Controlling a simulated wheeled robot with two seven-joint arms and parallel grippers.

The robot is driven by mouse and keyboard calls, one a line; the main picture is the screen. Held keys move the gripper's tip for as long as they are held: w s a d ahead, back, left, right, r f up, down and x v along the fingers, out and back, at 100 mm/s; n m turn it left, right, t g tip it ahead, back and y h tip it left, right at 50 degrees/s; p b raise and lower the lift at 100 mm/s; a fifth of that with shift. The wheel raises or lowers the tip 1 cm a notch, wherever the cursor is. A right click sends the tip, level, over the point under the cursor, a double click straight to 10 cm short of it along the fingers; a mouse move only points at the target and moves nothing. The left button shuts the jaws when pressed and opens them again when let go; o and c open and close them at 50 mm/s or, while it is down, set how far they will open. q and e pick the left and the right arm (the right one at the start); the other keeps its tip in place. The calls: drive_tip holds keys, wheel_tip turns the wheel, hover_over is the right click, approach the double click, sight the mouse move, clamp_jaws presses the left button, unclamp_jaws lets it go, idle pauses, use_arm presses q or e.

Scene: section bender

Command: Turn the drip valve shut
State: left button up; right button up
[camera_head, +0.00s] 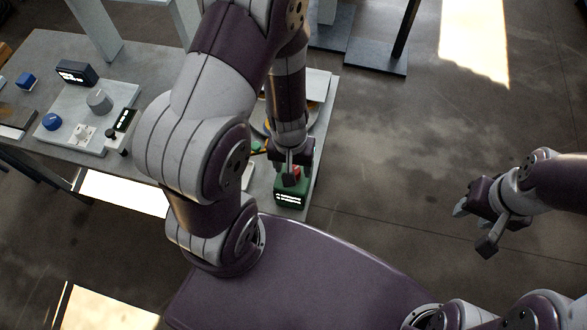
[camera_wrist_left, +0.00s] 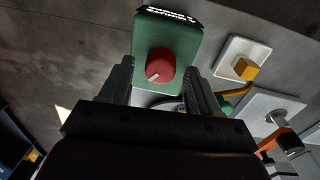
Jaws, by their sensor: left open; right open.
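The drip valve is a green box (camera_head: 291,192) with a red round knob (camera_head: 292,176) on it, near the right end of the table. In the left wrist view the green box (camera_wrist_left: 166,30) lies ahead, and its red knob (camera_wrist_left: 161,64) has a pale pointer mark toward the lower left. My left gripper (camera_head: 291,166) is right over the knob. In the wrist view its open fingers (camera_wrist_left: 163,85) stand to either side of the knob, with visible gaps. My right gripper (camera_head: 472,222) is open and empty over the floor at the right.
The grey table (camera_head: 45,62) carries a panel (camera_head: 72,112) with knobs and switches at the left. A yellow knob on a white plate (camera_wrist_left: 245,60) and an orange-and-black item (camera_wrist_left: 286,142) are near the valve in the wrist view. The floor at right is clear.

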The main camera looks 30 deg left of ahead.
use_arm(q)
drive_tip(key=shift+s+f, duration=0.2)
drive_tip(key=shift+s, duration=0.1)
drive_tip(key=shift+s+d+r, duration=0.1)
drive_tip(key=shift+s+d, duration=0.05)
drive_tip(key=shift+s, duration=0.15)
drive_tip(key=shift+w, duration=0.35)
drive_tip(key=c, duration=0.9)
drive_tip(key=shift+c, duration=0.7)
use_arm(e)
drive_tip(key=shift+s, duration=0.3)
